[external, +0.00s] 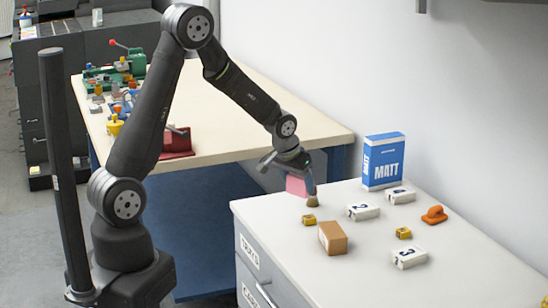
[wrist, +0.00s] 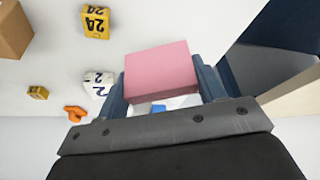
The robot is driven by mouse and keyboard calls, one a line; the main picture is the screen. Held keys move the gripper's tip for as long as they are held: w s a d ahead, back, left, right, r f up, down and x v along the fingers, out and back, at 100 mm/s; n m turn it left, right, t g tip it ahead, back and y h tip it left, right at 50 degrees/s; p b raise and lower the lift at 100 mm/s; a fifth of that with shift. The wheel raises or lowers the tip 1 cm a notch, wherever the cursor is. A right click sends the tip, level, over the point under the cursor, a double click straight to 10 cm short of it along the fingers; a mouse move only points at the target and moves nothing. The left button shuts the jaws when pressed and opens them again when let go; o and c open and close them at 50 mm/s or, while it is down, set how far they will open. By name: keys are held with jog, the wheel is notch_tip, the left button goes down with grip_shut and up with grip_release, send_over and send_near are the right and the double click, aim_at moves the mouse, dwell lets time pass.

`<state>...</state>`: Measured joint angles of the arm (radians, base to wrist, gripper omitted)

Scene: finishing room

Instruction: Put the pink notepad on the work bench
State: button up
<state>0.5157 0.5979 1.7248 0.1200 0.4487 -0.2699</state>
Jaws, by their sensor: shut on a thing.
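The pink notepad (external: 296,186) is a small pink block held in my gripper (external: 298,179), near the back left corner of the white cabinet top. In the wrist view the notepad (wrist: 162,70) sits between the two blue fingers of my gripper (wrist: 160,82), which are shut on its sides. It appears raised above the surface; the exact gap is hard to tell. The work bench (external: 240,132) has a cream top and blue legs and stands behind and left of the cabinet. What looks like its edge shows at the right of the wrist view (wrist: 292,97).
The white cabinet (external: 300,255) carries a brown box (external: 333,238), a blue MATT box (external: 383,161), several numbered white blocks, yellow blocks and an orange object (external: 434,215). A red item (external: 178,143) and green tools (external: 115,72) occupy the bench's left; its right part is clear.

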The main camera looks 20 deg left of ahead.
aim_at(382, 254)
jog(key=w+a, duration=0.1)
jog(key=a, duration=0.3)
jog(key=w+a+f+n, duration=0.1)
jog(key=a, duration=0.4)
jog(key=w+a+n, duration=0.1)
jog(key=w+a, duration=0.1)
jog(key=a, duration=0.3)
jog(key=shift+w+a+f+y, duration=0.1)
jog(key=shift+f+y, duration=0.25)
jog(key=shift+y, duration=0.05)
jog(key=a+f+n, duration=0.1)
jog(key=a+n, duration=0.1)
jog(key=a, duration=1)
jog(key=shift+w+a+f+y, duration=0.25)
jog(key=shift+y, duration=0.15)
jog(key=shift+d, duration=0.1)
